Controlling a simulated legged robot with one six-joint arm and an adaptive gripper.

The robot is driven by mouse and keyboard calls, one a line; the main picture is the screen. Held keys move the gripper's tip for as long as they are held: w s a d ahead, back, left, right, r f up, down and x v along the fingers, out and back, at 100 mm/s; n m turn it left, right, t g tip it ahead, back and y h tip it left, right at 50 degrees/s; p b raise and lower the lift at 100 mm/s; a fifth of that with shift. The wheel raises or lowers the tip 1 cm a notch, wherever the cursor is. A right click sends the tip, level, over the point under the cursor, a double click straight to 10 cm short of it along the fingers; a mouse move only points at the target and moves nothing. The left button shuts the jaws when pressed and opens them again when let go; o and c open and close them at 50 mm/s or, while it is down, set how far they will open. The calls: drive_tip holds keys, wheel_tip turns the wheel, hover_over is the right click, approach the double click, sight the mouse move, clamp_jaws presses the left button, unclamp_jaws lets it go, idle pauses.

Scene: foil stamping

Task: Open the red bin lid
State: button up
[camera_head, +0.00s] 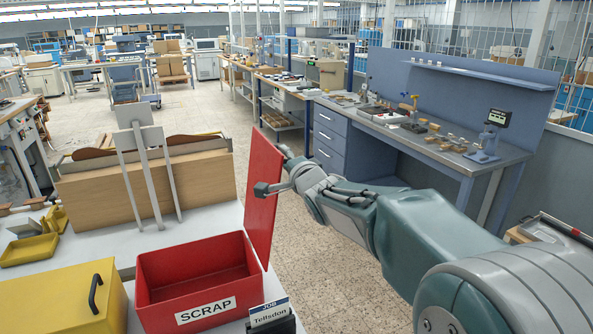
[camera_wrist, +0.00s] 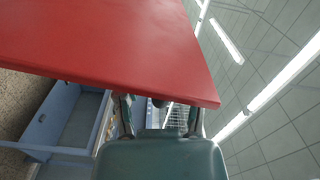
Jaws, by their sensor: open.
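The red bin (camera_head: 200,278) with a "SCRAP" label stands on the pale bench at the lower middle of the head view. Its red lid (camera_head: 262,195) stands upright on the bin's right side, and the bin's inside shows empty. My gripper (camera_head: 272,170) is at the lid's right side, with one finger near the top edge and a dark fingertip in front of the lid's face. In the wrist view the lid (camera_wrist: 110,45) fills the upper left, and my gripper (camera_wrist: 160,105) has its fingers spread at the lid's edge. I cannot tell whether they touch it.
A yellow bin (camera_head: 65,300) with a black handle stands left of the red bin. A job card holder (camera_head: 270,318) stands at its front right corner. A wooden box with a grey stand (camera_head: 148,185) is behind. A blue workbench (camera_head: 420,140) is at the right, with open floor between.

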drive_tip(key=v, duration=0.9)
drive_tip(key=shift+s, duration=0.25)
drive_tip(key=shift+f, duration=0.1)
drive_tip(key=s+d+f+n+g+h, duration=0.2)
drive_tip(key=s+d+f+g+h, duration=0.15)
drive_tip(key=s+d, duration=0.3)
drive_tip(key=s+d+f+n+g+h, duration=0.25)
drive_tip(key=s+d+h, duration=0.2)
drive_tip(key=s, duration=0.25)
drive_tip(key=s+f+n+g, duration=0.2)
drive_tip(key=s+f+n, duration=0.1)
drive_tip(key=s, duration=0.5)
drive_tip(key=s+d+f+n+g+y, duration=0.1)
drive_tip(key=s+f+n+g, duration=0.2)
drive_tip(key=s, duration=0.5)
drive_tip(key=shift+s+d+f+n, duration=0.15)
drive_tip(key=shift+s+f+n, duration=0.15)
drive_tip(key=shift+f, duration=0.35)
